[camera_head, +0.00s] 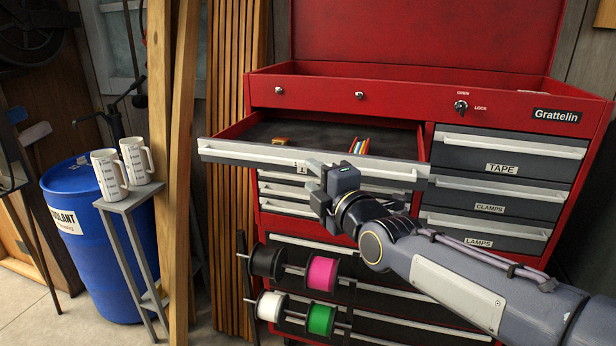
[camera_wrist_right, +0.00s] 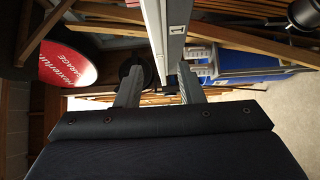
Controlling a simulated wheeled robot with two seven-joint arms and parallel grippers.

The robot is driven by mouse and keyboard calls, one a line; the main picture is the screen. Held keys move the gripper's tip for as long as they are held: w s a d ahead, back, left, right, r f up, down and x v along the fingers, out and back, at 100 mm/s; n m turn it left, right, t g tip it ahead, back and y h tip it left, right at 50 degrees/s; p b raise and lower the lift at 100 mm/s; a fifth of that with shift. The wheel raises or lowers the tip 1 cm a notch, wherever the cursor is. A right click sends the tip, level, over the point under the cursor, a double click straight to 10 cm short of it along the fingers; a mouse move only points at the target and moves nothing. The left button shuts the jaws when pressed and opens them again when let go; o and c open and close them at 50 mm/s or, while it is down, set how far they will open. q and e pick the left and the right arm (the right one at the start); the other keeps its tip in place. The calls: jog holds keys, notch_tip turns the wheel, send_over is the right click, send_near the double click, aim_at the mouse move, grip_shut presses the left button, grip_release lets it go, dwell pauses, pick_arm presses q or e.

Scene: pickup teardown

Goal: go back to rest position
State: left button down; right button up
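My right gripper (camera_head: 313,183) is in front of the open top drawer (camera_head: 243,153) of the red tool chest (camera_head: 390,80), its fingers pointing left. In the right wrist view its two fingers (camera_wrist_right: 160,88) are spread apart. The drawer's edge (camera_wrist_right: 172,40) shows beyond and between them; I see nothing gripped, and cannot tell whether a finger touches the drawer. The drawer is pulled out and holds some small coloured items (camera_head: 360,146). My left gripper is in neither view.
Drawers labelled TAPE (camera_head: 501,168), CLAMPS and LAMPS are shut at right. Spools (camera_head: 322,273) hang on a rack below my right gripper. At left are wooden posts (camera_head: 180,190), a small stand (camera_head: 130,205) with two mugs (camera_head: 137,160), and a blue barrel (camera_head: 75,270).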

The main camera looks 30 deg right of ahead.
jog(key=s+a+f+m+g+y, duration=0.2)
jog(key=s+a+f+m+g, duration=0.4)
jog(key=s+f+m, duration=0.3)
jog(key=s+a+f+m+g+y, duration=0.3)
jog(key=s+a+f+m+g, duration=0.3)
jog(key=s+f+m, duration=0.4)
jog(key=s+f, duration=0.3)
jog(key=shift+f, duration=0.4)
